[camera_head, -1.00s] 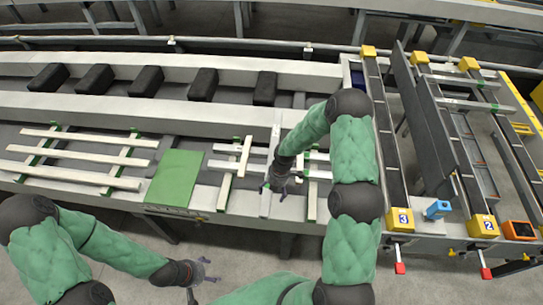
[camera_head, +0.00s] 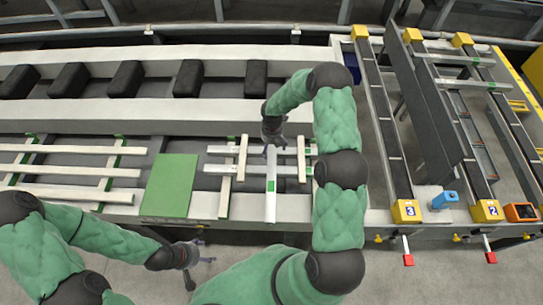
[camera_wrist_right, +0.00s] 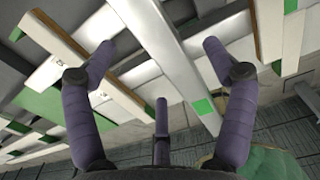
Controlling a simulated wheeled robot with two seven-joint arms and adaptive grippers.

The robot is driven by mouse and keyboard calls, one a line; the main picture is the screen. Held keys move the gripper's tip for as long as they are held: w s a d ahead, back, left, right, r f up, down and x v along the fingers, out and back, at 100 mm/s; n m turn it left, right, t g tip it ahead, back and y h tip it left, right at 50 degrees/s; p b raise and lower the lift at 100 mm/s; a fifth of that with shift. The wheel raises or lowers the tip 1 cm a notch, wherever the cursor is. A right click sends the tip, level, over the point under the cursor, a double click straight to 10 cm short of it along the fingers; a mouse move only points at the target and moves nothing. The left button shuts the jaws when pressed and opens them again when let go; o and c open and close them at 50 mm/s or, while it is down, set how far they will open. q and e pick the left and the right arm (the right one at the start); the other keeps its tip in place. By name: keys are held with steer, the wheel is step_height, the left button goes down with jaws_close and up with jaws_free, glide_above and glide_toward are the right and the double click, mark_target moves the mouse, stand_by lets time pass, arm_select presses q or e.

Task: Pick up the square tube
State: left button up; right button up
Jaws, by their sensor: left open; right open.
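A long pale-grey square tube (camera_head: 271,207) with a green patch lies lengthwise toward the front edge of the runout table. In the right wrist view the tube (camera_wrist_right: 180,65) runs diagonally between the spread fingers of my right gripper (camera_wrist_right: 160,52). My right gripper (camera_head: 272,143) is open above the tube's far part and hides it there in the head view. Whether the fingers touch the tube I cannot tell. My left gripper (camera_head: 196,253) is open and empty in front of the table, away from the tube.
Other pale tubes (camera_head: 222,150) lie crosswise on wooden battens (camera_head: 225,190) beside the square tube. A green mat (camera_head: 170,186) lies to the left. Several black blocks (camera_head: 126,79) sit behind. Rails with yellow end blocks (camera_head: 406,211) and a blue device (camera_head: 446,200) stand at right.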

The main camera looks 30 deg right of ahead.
mark_target(270, 155)
steer(key=shift+w+f, duration=0.2)
steer(key=shift+f, duration=0.65)
steer(key=shift+s+a+f, duration=0.15)
steer(key=shift+f, duration=0.25)
steer(key=f, duration=0.3)
steer(key=shift+w+a+f+p, duration=0.1)
steer(key=shift+w+a+p, duration=0.15)
steer(key=shift+p, duration=0.1)
steer(key=shift+s+f, duration=0.1)
steer(key=shift+f, duration=0.45)
steer(key=shift+d, duration=0.1)
jaws_close()
steer(key=shift+r, duration=0.1)
